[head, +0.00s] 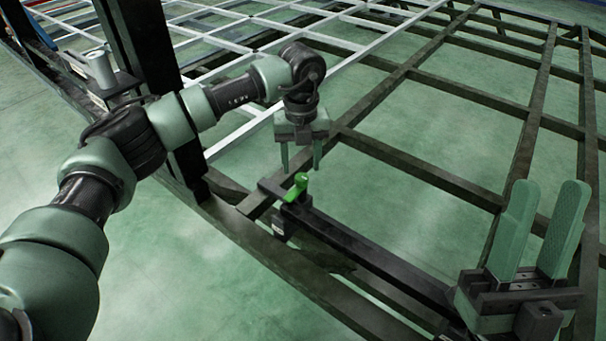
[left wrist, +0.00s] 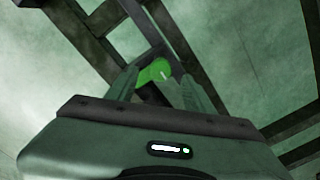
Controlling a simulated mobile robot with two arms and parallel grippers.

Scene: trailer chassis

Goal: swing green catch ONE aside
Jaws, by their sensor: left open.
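The green catch (head: 297,187) sits on the left end of a dark bar that lies along the chassis frame. It also shows in the left wrist view (left wrist: 153,73), between and beyond the fingertips. My left gripper (head: 301,170) is open and points down just above the catch, with its two fingers apart. I cannot tell whether a finger touches the catch. My right gripper (head: 543,225) is at the lower right, its two wide green fingers pointing up and apart, with nothing between them.
The dark bar (head: 365,252) runs from the catch toward the lower right. Dark chassis beams (head: 430,175) form a grid around it, with open floor between them. A thick dark post (head: 150,50) stands behind my left arm. A pale grey frame (head: 240,45) lies at the back.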

